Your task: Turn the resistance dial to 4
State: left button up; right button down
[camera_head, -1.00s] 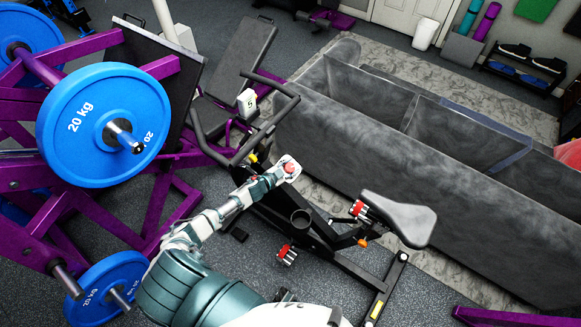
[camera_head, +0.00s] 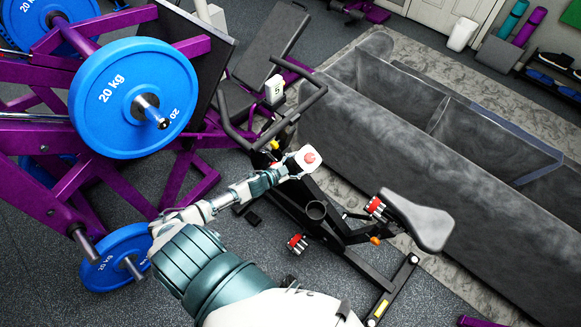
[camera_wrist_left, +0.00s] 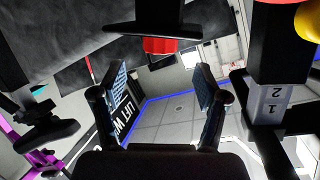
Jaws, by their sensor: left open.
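The resistance dial (camera_head: 311,156) is a red knob on a pale plate at the middle of the exercise bike's black frame. My left gripper (camera_head: 292,164) is at the lower left of the dial, overlapping the edge of the plate in this view. The left wrist view is upside down. There my open left gripper (camera_wrist_left: 160,80) has its two fingers spread, with nothing between them. A red knob (camera_wrist_left: 160,45) on a black part shows just beyond the fingertips, near the middle. The dial's numbers are not readable. My right gripper is not in view.
The bike's handlebar (camera_head: 248,140) and a white box marked 5 (camera_head: 275,91) lie beyond the dial, its seat (camera_head: 418,222) to the right. A black post with 1 and 2 (camera_wrist_left: 270,105) is beside the gripper.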

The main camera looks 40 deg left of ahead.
pick_arm(q)
jog(key=shift+v, duration=2.1)
jog(key=s+d+f+n+g+y, duration=0.3)
jog(key=s+d+n+g+y, duration=0.15)
jog(key=s+d, duration=0.6)
jog(key=s+d+r+n+g+h, duration=0.1)
jog(key=s+d+r+g, duration=0.15)
jog(key=s, duration=0.45)
jog(key=s+d+r+n+g+h, duration=0.1)
jog(key=s+d+g, duration=0.3)
jog(key=s, duration=0.4)
notch_tip(320, 180, down, 24)
jog(key=g, duration=0.1)
jog(key=s+a+f+g, duration=0.1)
jog(key=s+a+f, duration=0.1)
jog(key=s+f, duration=1.1)
notch_tip(320, 180, down, 2)
jog(key=shift+s+f+m, duration=0.15)
jog(key=shift+s+m, duration=0.1)
jog(key=shift+m, duration=0.2)
